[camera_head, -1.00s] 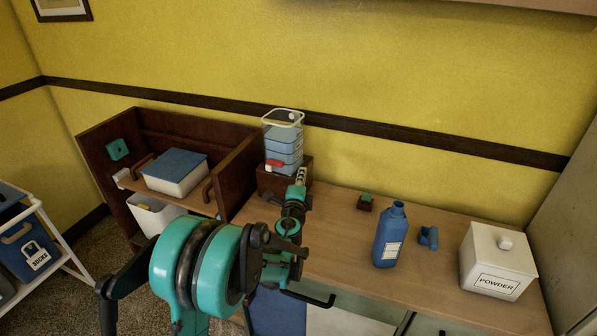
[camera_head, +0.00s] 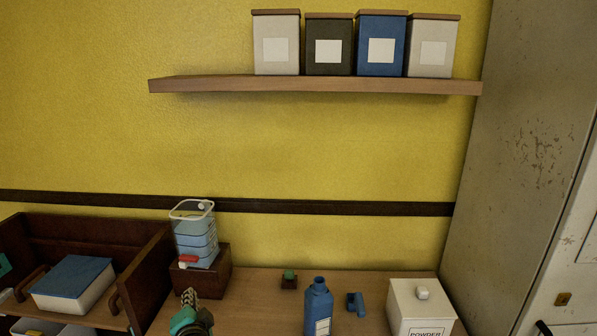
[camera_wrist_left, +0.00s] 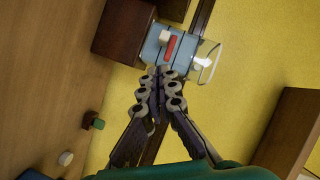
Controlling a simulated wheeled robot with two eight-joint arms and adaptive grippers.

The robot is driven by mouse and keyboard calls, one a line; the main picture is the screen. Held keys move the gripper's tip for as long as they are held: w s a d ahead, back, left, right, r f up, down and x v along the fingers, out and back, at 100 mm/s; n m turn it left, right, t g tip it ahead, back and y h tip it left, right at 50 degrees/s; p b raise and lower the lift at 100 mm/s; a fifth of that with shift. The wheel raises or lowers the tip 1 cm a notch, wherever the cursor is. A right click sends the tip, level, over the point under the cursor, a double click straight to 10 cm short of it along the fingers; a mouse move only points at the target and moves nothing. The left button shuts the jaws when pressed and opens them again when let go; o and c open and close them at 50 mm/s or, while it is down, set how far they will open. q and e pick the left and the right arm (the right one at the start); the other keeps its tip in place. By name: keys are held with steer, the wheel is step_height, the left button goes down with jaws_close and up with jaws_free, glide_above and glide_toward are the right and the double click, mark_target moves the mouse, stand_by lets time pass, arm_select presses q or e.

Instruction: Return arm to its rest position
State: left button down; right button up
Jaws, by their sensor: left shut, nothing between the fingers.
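My left gripper (camera_head: 190,298) shows at the bottom edge of the head view, in front of the dark wooden box under the clear dispenser. Only its fingers and a bit of teal wrist show there. In the left wrist view its fingers (camera_wrist_left: 160,82) are closed together with nothing between them. The dispenser (camera_head: 196,240) holds blue liquid and has a red tap; it also shows beyond the fingertips in the left wrist view (camera_wrist_left: 157,50). The rest of my left arm is out of the head view. My right gripper is not in view.
The dispenser's wooden box (camera_head: 212,284) stands on the counter (camera_head: 255,310). A small green-topped block (camera_head: 289,280), a blue bottle (camera_head: 318,308), a blue cap-like piece (camera_head: 356,302) and a white powder box (camera_head: 418,306) stand to the right. A shelf (camera_head: 310,86) with canisters hangs above.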

arm_select(q)
steer(key=s+d+f+n+g+h, duration=0.3)
steer(key=s+d+f, duration=0.1)
steer(key=s, duration=0.7)
steer(key=s+d+f+n+g+h, duration=0.3)
steer(key=s+d, duration=0.3)
steer(key=s, duration=0.5)
steer(key=shift+d+f+n+g, duration=0.15)
steer(key=shift+f+n+g, duration=0.35)
steer(key=shift+n+g, duration=0.25)
steer(key=shift+s, duration=0.1)
